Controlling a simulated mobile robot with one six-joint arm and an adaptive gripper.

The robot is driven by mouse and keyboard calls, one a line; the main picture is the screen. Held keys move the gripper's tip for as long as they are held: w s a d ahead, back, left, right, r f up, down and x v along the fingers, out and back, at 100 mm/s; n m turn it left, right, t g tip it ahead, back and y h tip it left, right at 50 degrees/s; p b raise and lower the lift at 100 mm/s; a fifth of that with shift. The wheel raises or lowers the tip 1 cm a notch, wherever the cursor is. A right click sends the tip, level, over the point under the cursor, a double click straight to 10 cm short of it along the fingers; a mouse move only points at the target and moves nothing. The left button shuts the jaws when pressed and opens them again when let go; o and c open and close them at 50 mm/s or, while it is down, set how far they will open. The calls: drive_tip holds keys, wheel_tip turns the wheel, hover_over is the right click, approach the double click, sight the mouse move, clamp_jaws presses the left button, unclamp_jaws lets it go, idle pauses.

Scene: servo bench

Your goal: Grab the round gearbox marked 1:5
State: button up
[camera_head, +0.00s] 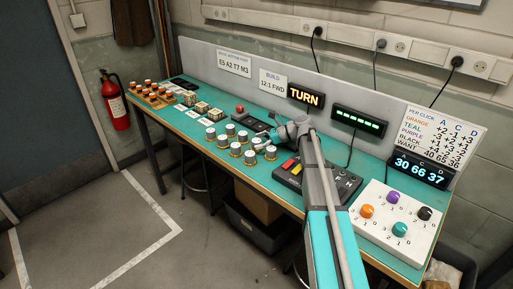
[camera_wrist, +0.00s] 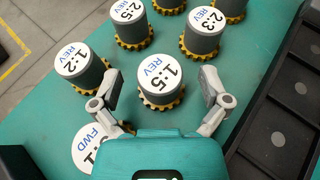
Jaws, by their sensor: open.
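The round gearbox marked 1:5 REV (camera_wrist: 160,85) stands upright in the wrist view, a grey cylinder with a white top and a yellow toothed base. My gripper (camera_wrist: 163,92) is open, with one finger on each side of this gearbox and visible room between. It holds nothing. In the head view my gripper (camera_head: 287,131) is over the bench by the cluster of gearboxes; the 1:5 label cannot be read there.
Close by stand gearboxes marked 1:2 REV (camera_wrist: 80,65), 2:5 REV (camera_wrist: 127,18) and 2:3 REV (camera_wrist: 205,30). A FWD gearbox (camera_wrist: 88,148) is partly hidden by my gripper. A dark panel (camera_wrist: 285,125) lies to the right. Beyond is a knob box (camera_head: 398,222).

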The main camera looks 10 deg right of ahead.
idle(0.4)
drive_tip(key=c, duration=1.3)
drive_tip(key=shift+r, duration=0.25)
drive_tip(key=shift+r+p, duration=0.7)
drive_tip(key=shift+p, duration=0.25)
drive_tip(key=s+r+p, duration=1.1)
drive_tip(key=s, duration=0.3)
drive_tip(key=shift+a, duration=0.15)
